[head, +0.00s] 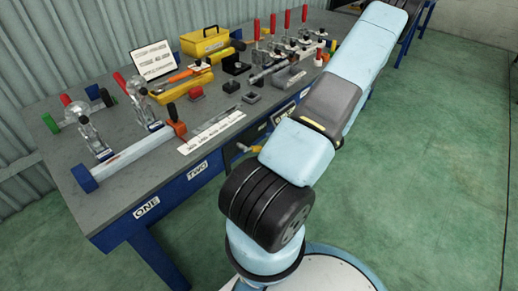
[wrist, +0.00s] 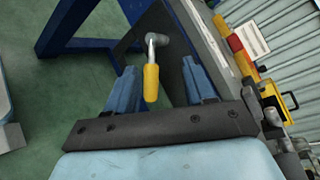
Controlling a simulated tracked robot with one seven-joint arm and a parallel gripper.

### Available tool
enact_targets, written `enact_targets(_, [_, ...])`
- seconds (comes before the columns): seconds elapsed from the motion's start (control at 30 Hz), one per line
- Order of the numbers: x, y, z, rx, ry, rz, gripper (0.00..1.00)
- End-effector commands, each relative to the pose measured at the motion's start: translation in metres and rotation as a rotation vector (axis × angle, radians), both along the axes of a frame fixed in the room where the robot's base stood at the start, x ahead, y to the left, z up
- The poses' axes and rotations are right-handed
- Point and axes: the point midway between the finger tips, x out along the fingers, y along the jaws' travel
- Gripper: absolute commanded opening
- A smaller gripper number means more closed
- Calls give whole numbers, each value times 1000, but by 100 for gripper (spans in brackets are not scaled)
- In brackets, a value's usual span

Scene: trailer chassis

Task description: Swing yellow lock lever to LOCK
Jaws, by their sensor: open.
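In the wrist view the yellow lever (wrist: 151,82) hangs from a silver pivot on a dark panel at the bench's side. Its grip points down the picture. My gripper (wrist: 158,72) is open, with one blue finger on each side of the yellow grip. Gaps show between the grip and both fingers, so it is not clamped. In the head view a small yellow handle (head: 250,149) shows at the bench front beside my arm; I cannot tell if it is the same lever. My gripper is hidden there. No LOCK mark is readable.
The grey workbench (head: 125,190) carries clamps, blocks, a white sign (head: 211,131) and a yellow toolbox (head: 205,41). A blue bench leg (wrist: 70,25) stands at the wrist view's upper left. The green floor (head: 430,180) is clear at right.

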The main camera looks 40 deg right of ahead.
Motion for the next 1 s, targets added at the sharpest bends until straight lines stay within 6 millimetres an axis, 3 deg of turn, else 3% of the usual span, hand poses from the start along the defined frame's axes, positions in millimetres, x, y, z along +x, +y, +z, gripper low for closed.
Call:
enact_targets(0.1, [-18,-12,-29,65,-47,-127,53])
enact_targets(0.3, [-38,-26,-64,132,-116,-300,53])
enact_targets(0.53, [-49,-32,-81,161,-151,-391,53])
enact_targets(0.73, [-36,-27,-83,163,-153,-397,53])
enact_targets(1.0, [7,-11,-82,164,-153,-394,53])
